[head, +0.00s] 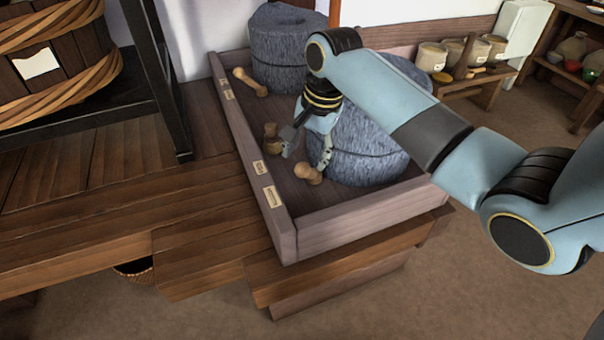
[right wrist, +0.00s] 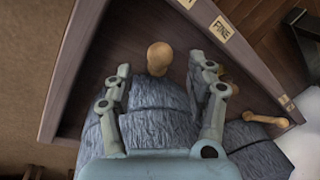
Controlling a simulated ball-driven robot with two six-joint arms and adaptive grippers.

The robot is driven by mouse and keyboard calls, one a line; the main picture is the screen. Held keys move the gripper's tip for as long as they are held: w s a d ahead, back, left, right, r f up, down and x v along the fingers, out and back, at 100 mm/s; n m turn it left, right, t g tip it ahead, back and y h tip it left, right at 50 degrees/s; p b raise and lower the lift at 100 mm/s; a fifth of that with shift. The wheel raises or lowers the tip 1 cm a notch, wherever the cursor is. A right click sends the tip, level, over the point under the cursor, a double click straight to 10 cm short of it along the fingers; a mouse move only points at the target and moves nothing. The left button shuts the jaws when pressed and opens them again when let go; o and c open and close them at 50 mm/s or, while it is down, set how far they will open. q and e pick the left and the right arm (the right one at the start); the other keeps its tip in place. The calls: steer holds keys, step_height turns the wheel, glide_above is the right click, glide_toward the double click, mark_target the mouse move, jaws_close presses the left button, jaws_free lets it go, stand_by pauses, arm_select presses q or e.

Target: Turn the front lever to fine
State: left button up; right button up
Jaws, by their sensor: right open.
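The front lever, a light wooden knobbed handle (head: 308,174), sticks out at the foot of the front grey millstone (head: 365,150). In the right wrist view the lever's knob (right wrist: 158,57) points toward the labelled rim, to the left of the FINE label (right wrist: 222,28). The matching small label in the head view (head: 258,167) is too small to read; a longer label (head: 272,197) sits nearer the front corner. My right gripper (head: 306,156) is open above the lever, fingers pointing down. In its wrist view the fingers (right wrist: 165,78) are apart on either side, not visibly touching it.
The wooden tray (head: 370,222) has raised rims. A darker wooden knob (head: 270,130) stands close to the left finger. Behind are another millstone (head: 280,45) and its lever (head: 250,82). Pots (head: 432,57) stand on a back bench. The bench left of the tray is clear.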

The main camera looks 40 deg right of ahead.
mark_target(304, 166)
steer(key=f, duration=0.1)
steer(key=f+b, duration=0.1)
steer(key=f, duration=0.3)
steer(key=shift+w+a+b, duration=0.2)
steer(key=shift+w+b, duration=0.15)
steer(key=shift+w, duration=0.05)
steer(key=shift+w+f, duration=0.15)
steer(key=shift+f, duration=0.35)
steer(key=shift+c, duration=0.6)
steer(key=c, duration=0.9)
arm_select(q)
steer(key=shift+w+f, duration=0.25)
steer(key=shift+f, duration=0.85)
arm_select(e)
jaws_close()
